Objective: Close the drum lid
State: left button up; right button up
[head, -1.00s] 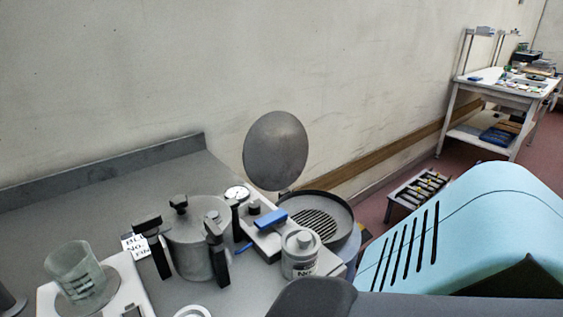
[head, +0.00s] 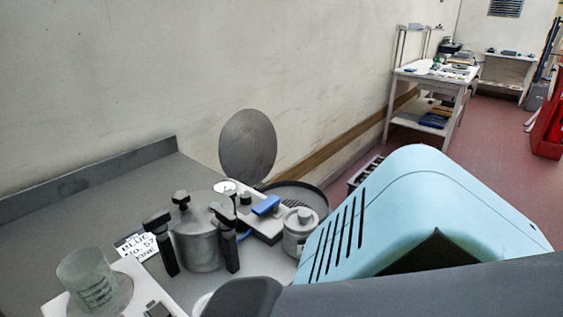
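The round grey drum lid (head: 248,147) stands open, near upright, behind the far right of the bench. Below it is a round dark-rimmed drum (head: 315,193), partly hidden now by a white jar and a pale blue slotted shell. The lid stands clear of the drum's opening at its back edge. Neither of my grippers shows in the head view. A dark grey arm link crosses the bottom right, with no fingers visible.
A metal pot (head: 197,245) with black clamps stands on the grey bench (head: 90,215), left of a blue-handled device (head: 266,206) and the white jar (head: 300,232). A cloudy beaker (head: 88,278) is at the front left. A worktable (head: 430,75) stands farther back.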

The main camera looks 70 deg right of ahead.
aim_at(247, 145)
jog(key=z, duration=2.2)
jog(key=i, duration=0.5)
